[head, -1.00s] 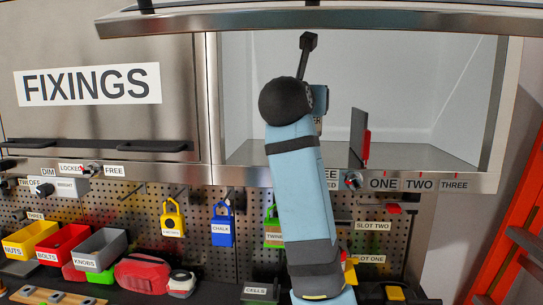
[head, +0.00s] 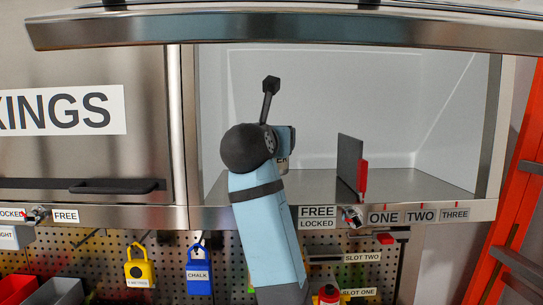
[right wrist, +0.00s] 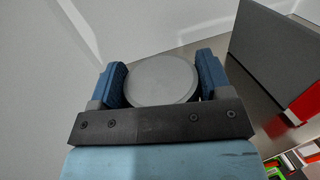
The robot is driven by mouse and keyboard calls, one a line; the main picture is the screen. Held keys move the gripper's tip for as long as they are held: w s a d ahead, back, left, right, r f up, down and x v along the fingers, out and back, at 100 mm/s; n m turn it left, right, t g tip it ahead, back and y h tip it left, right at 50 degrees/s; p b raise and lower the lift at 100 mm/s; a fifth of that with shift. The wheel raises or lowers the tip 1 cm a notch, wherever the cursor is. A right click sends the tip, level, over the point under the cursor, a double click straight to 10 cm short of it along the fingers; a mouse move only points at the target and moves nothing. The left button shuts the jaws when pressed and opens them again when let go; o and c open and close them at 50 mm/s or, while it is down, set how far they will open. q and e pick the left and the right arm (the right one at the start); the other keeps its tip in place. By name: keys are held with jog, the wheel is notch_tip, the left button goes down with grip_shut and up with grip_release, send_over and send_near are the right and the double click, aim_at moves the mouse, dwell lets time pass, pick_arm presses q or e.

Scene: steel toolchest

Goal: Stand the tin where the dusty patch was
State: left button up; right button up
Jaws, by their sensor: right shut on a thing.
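The tin shows in the right wrist view as a round grey lid (right wrist: 160,80) between two blue fingers. My right gripper (right wrist: 163,66) is shut on it. In the head view my right arm reaches into the open cabinet bay, and a blue finger of the right gripper (head: 287,140) shows past the dark wrist. A small piece of the tin's label (head: 283,161) shows below it; the rest of the tin is hidden behind my arm. The tin's base and any dusty patch on the bay floor (head: 400,184) cannot be seen. My left gripper is not in view.
A grey upright divider (head: 349,165) with a red block (head: 363,178) stands right of my gripper. A raised steel door (head: 290,35) overhangs the bay. The closed FIXINGS door (head: 140,75) is at left. The floor right of the divider is clear. An orange ladder (head: 515,210) stands far right.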

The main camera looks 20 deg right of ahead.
aim_at(283, 165)
notch_tip(283, 165, down, 3)
jog(key=shift+f+p, duration=0.2)
jog(key=shift+p, duration=0.1)
jog(key=shift+f, duration=0.2)
jog(key=shift+a, duration=0.1)
jog(key=o, duration=1.1)
jog(key=shift+f, duration=0.1)
